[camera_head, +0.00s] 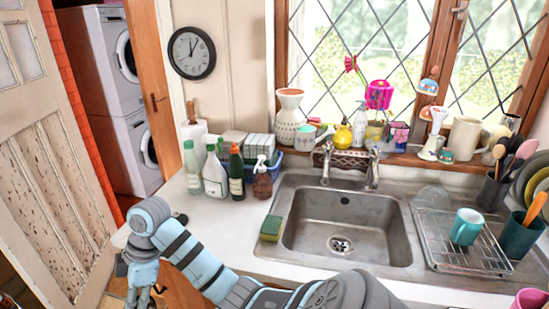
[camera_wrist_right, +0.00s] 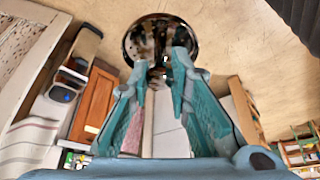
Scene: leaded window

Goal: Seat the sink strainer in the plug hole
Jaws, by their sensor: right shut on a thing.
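The sink strainer (camera_wrist_right: 160,30), a round shiny metal disc, shows in the right wrist view at the fingertips of my right gripper (camera_wrist_right: 161,68). The gripper is shut on it; the fingers hide its near lower part. In the head view my right arm reaches across to the left, and the gripper (camera_head: 140,287) points down at the lower left, off the counter's left end and well away from the sink. The strainer cannot be made out there. The plug hole (camera_head: 341,245) is a round metal opening in the floor of the steel sink (camera_head: 343,221). My left gripper is not in view.
A green and yellow sponge (camera_head: 271,228) lies at the sink's left edge. Several bottles (camera_head: 237,174) stand left of the sink, and the tap (camera_head: 326,163) stands behind it. A drying rack (camera_head: 450,250) with a turquoise mug (camera_head: 466,226) is on the right. The basin looks empty.

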